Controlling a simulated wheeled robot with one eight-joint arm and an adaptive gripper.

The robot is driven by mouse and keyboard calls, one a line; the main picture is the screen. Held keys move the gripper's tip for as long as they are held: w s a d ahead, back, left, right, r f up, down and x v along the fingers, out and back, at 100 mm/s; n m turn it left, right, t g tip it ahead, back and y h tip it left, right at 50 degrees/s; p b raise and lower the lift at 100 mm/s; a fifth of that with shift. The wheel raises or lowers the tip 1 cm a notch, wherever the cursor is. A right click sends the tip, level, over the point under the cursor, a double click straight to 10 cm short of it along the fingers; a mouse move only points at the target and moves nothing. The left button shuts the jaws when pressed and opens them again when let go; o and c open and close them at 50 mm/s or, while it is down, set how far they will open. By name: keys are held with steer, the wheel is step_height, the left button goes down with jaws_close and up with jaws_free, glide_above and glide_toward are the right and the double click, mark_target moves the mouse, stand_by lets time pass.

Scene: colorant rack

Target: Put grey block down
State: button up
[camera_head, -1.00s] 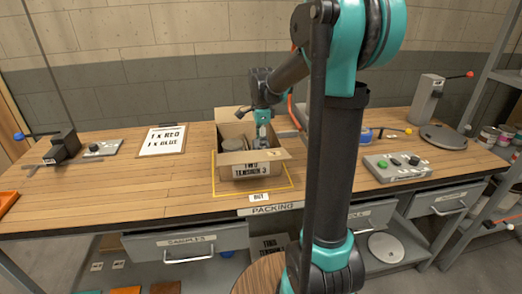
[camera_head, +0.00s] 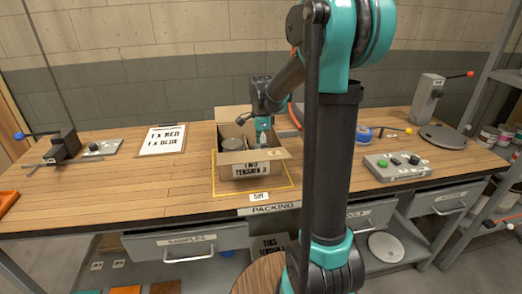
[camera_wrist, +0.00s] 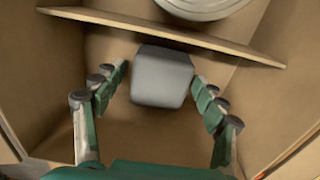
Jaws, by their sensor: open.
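The grey block (camera_wrist: 161,77) rests on the brown floor of the cardboard box in the wrist view, close to a cardboard divider (camera_wrist: 160,33). My gripper (camera_wrist: 163,88) is open, with one finger on each side of the block and a visible gap beside each. In the head view my gripper (camera_head: 263,138) reaches down into the open cardboard box (camera_head: 237,171) on the bench. The block itself cannot be made out in the head view.
A grey round tin (camera_wrist: 203,5) sits beyond the divider in the same box. The box stands inside a yellow outline (camera_head: 293,186) on the wooden bench. A clipboard (camera_head: 162,139) lies to the left, and a button panel (camera_head: 396,166) to the right. The box walls stand close around my gripper.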

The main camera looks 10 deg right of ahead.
step_height(320, 180, up, 12)
steer(key=shift+r, duration=0.15)
stand_by(0.5)
stand_by(1.0)
